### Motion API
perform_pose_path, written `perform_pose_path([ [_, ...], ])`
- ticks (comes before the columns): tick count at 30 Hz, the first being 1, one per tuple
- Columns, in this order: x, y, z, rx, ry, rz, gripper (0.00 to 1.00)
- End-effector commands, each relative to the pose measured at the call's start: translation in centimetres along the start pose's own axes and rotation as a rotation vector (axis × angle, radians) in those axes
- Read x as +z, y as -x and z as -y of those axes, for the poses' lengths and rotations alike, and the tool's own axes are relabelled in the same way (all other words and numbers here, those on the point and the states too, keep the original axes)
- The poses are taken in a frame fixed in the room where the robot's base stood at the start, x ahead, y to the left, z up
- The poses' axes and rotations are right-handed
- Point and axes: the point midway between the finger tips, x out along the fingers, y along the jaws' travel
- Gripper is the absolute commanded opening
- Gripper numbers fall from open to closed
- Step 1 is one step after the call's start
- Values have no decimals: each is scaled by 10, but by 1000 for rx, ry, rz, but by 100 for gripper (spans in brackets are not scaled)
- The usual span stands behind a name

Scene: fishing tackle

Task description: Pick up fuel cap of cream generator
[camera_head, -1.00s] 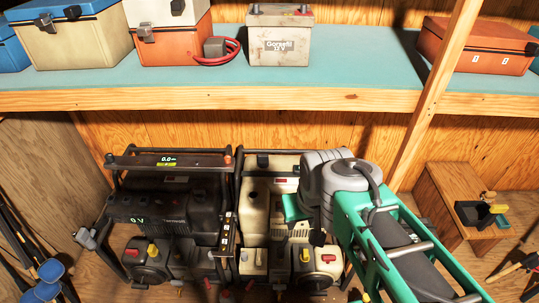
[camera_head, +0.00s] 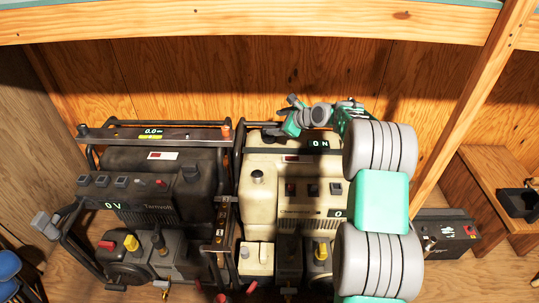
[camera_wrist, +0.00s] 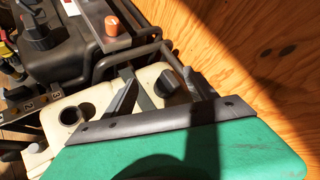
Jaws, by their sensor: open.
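The cream generator (camera_head: 265,215) stands on the right of a dark one in the head view. A black ridged cap, which looks like its fuel cap (camera_wrist: 172,85), sits on the cream top in the wrist view. My gripper (camera_wrist: 160,78) is open, with one finger on each side of this cap. I cannot tell whether the fingers touch it. In the head view my gripper (camera_head: 274,132) is at the back top edge of the cream generator, partly hiding the cap there.
The dark generator (camera_head: 150,170) and its tube frame with an orange knob (camera_wrist: 105,69) stand close beside my gripper. A round dark-topped neck (camera_head: 257,177) rises from the cream tank. The wooden wall (camera_head: 330,80) is close behind. A shelf edge (camera_head: 200,25) runs above.

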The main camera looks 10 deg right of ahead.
Motion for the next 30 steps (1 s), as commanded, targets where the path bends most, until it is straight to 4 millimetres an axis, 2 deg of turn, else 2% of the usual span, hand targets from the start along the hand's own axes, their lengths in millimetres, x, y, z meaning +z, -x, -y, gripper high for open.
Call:
perform_pose_path([
  [1,-43,-36,-8,-16,-142,45,65],
  [4,-75,-65,-5,-34,-385,136,65],
  [7,-89,-76,-4,-34,-518,187,65],
  [14,-87,-104,-2,-32,-559,201,65],
  [19,-84,-136,-6,-31,-558,200,65],
  [22,-80,-148,-2,-32,-557,199,65],
  [30,-75,-153,1,-33,-559,198,65],
])
